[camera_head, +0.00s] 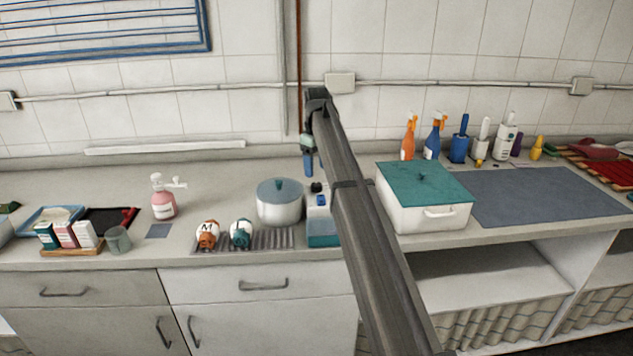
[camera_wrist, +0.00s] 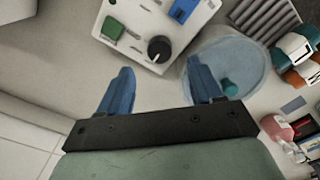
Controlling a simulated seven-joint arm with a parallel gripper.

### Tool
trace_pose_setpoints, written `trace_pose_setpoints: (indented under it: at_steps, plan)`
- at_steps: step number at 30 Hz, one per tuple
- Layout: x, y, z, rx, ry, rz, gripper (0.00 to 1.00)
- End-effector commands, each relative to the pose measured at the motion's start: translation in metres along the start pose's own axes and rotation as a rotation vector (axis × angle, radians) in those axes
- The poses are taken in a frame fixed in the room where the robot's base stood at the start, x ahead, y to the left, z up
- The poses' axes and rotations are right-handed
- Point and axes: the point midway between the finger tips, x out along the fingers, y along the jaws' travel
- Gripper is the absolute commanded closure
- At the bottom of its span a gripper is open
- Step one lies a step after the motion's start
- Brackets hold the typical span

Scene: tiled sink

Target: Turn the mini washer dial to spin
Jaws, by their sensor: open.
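The mini washer (camera_head: 322,226) is a small white and teal box on the counter, partly hidden behind my arm in the head view. Its white top panel (camera_wrist: 128,13) shows at the top of the wrist view. The black round dial (camera_wrist: 159,49) has a pale mark and sits near the panel's edge, between a green square and a blue block. The dial also shows small in the head view (camera_head: 316,187). My gripper (camera_wrist: 160,88) is open and empty, its blue fingers apart on either side below the dial in the wrist view. Its fingers point down in the head view (camera_head: 308,163).
A round pot (camera_head: 280,205) with a teal knob stands close left of the washer. A teal-lidded white box (camera_head: 425,205) stands to the right. Counter behind the pot is clear.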

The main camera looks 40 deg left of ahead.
Motion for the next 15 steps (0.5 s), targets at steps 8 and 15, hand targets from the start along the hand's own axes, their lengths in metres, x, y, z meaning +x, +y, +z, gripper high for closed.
trace_pose_setpoints:
  at_steps: [8, 15]
  plan:
    - [0.042, 0.0, 0.001, 0.0, -0.001, 0.0, 0.35]
    - [0.058, 0.0, 0.0, 0.0, 0.0, 0.001, 0.35]
